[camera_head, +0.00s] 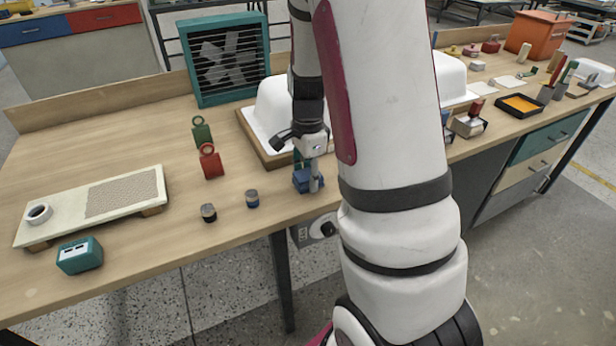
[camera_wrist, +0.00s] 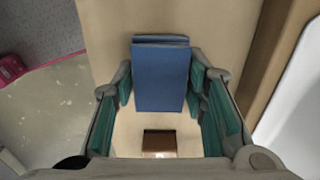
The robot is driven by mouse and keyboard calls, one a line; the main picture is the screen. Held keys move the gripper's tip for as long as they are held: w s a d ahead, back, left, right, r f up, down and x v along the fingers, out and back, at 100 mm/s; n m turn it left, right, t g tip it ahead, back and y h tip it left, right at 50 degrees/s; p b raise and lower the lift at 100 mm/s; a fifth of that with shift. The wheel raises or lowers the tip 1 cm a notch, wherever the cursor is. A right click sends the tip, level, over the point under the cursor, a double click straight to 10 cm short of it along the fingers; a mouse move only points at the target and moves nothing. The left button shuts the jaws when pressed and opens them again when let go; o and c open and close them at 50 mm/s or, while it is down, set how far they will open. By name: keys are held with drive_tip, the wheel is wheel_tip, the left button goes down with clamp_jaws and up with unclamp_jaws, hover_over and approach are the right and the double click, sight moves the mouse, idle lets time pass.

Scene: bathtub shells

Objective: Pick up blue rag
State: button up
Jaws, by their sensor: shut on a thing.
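The blue rag (camera_head: 303,184) is a folded blue block near the front edge of the workbench, just in front of the white tub shell. It also shows in the wrist view (camera_wrist: 161,78), between the two teal-padded fingers. My gripper (camera_head: 307,172) points down at it, and in the wrist view my gripper (camera_wrist: 162,90) is shut on the rag with a finger at each side. In the head view the fingers are partly hidden by the wrist. I cannot tell whether the rag touches the bench.
The white tub shell (camera_head: 271,112) on a wooden base stands close behind the rag. Two small jars (camera_head: 230,206), red and green tags (camera_head: 208,162), a teal box (camera_head: 80,256) and a pale board (camera_head: 90,204) lie to the left. A teal fan (camera_head: 224,58) stands behind.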

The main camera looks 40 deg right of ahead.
sight(308, 174)
drive_tip(key=shift+r, duration=0.45)
wheel_tip(308, 174, up, 2)
drive_tip(key=shift+r+p, duration=0.2)
drive_tip(key=shift+p, duration=0.15)
drive_tip(key=s+d+r, duration=0.1)
drive_tip(key=s+d, duration=0.2)
drive_tip(key=s, duration=1.2)
drive_tip(key=shift+s+r+p, duration=0.15)
drive_tip(key=shift+s+p, duration=0.2)
drive_tip(key=shift+p, duration=0.1)
drive_tip(key=shift+o, duration=0.9)
drive_tip(key=shift+c, duration=0.3)
